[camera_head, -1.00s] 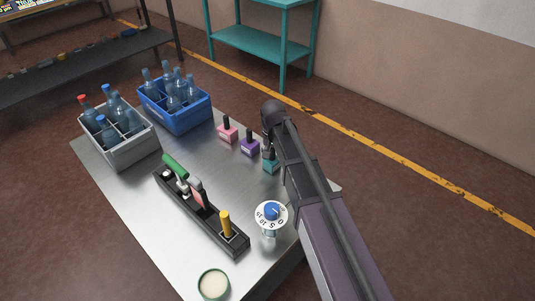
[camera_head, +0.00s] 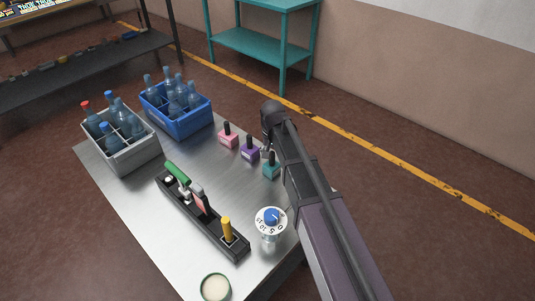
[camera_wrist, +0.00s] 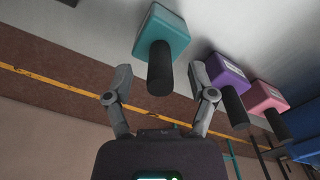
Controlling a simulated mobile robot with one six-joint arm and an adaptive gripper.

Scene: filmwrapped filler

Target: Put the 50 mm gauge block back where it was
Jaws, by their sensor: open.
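Three coloured blocks with black upright handles stand in a row near the table's far right edge: pink (camera_head: 228,140), purple (camera_head: 250,153) and teal (camera_head: 271,171). Their labels are too small to read, so I cannot tell which is the 50 mm one. My gripper (camera_wrist: 160,97) is open and empty beside the teal block (camera_wrist: 163,30). In the wrist view the teal block's black handle points toward the gap between the fingers. The purple block (camera_wrist: 226,76) and pink block (camera_wrist: 262,97) stand to its right. In the head view my arm hides most of the gripper.
A black rack (camera_head: 205,228) holds green-, red- and yellow-topped items in front. A white dial with a blue knob (camera_head: 271,217) stands close to my arm. A round cream-topped tin (camera_head: 215,288) sits at the near edge. Grey (camera_head: 133,157) and blue (camera_head: 183,126) bottle crates stand at the back left.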

